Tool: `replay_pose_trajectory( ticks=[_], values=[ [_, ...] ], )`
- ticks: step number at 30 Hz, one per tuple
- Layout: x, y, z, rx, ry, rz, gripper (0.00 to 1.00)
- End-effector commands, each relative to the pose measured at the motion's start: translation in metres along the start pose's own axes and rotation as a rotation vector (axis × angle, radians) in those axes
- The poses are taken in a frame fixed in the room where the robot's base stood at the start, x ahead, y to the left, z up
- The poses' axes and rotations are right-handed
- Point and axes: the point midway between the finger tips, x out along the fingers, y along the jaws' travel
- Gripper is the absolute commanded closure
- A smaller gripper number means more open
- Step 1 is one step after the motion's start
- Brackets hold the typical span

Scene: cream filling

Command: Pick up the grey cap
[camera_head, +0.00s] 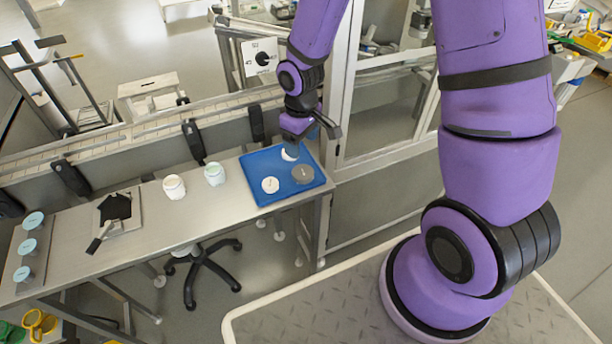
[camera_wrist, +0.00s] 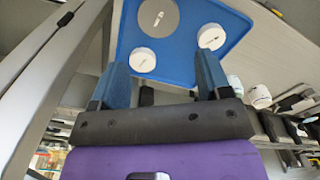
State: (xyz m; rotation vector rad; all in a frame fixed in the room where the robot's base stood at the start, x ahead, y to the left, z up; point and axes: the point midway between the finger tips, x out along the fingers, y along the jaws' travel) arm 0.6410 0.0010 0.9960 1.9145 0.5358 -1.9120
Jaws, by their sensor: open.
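The grey cap (camera_head: 303,174) is a flat round disc lying on the blue tray (camera_head: 263,198), near its right side. It also shows whole near the top of the wrist view (camera_wrist: 158,17). Two white caps lie on the same tray: one left of the grey cap (camera_head: 270,185), the other farther back (camera_head: 287,155), partly hidden by my gripper. My gripper (camera_head: 309,136) is open and empty above the back part of the tray. In the wrist view, its blue fingers (camera_wrist: 162,64) are spread apart, with the grey cap beyond them.
Several light blue round items (camera_head: 28,246) lie at the far left. A glazed metal frame (camera_head: 350,100) rises close behind and right of my gripper.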

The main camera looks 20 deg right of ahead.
Motion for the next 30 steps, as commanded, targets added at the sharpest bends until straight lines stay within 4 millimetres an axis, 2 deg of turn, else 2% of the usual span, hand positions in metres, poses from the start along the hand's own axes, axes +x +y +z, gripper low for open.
replay_pose_trajectory(
  ticks=[9,19,30],
  values=[
    [0.040,0.000,0.001,0.000,-0.004,-0.001,0.29],
    [0.060,0.000,0.001,0.000,-0.004,-0.001,0.29],
    [0.101,0.001,0.002,0.001,-0.003,-0.001,0.29]
  ],
)
